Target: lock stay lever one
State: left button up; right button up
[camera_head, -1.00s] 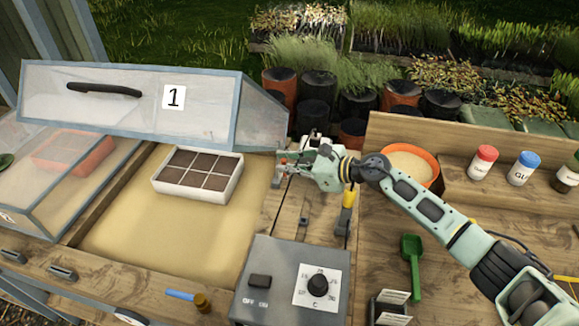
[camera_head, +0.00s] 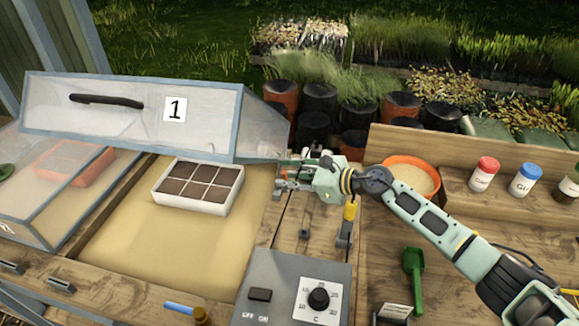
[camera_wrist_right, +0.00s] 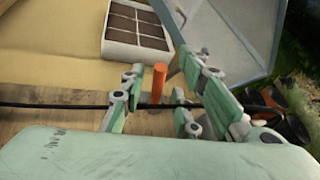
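The lid marked 1 (camera_head: 130,118) of the cold frame is raised and tilted over its sand bed; it also shows in the right wrist view (camera_wrist_right: 238,32). A short orange upright post (camera_wrist_right: 159,84), which looks like the stay lever's handle, stands near the bed's wooden side rail. My right gripper (camera_head: 283,175) is at that rail, beside the lid's lower right corner. In the right wrist view its fingers (camera_wrist_right: 165,102) are apart, with the orange post between or just beyond them. I cannot tell whether they touch it. In the head view the gripper mostly hides the post.
A white seed tray (camera_head: 198,187) lies on the sand. A green scoop (camera_head: 414,275), an orange bowl (camera_head: 425,165) and bottles are farther right. A black cable (camera_wrist_right: 50,105) crosses the wrist view.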

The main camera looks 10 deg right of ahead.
notch_tip(320, 180, up, 9)
jog(key=shift+r, duration=0.15)
dwell(0.4)
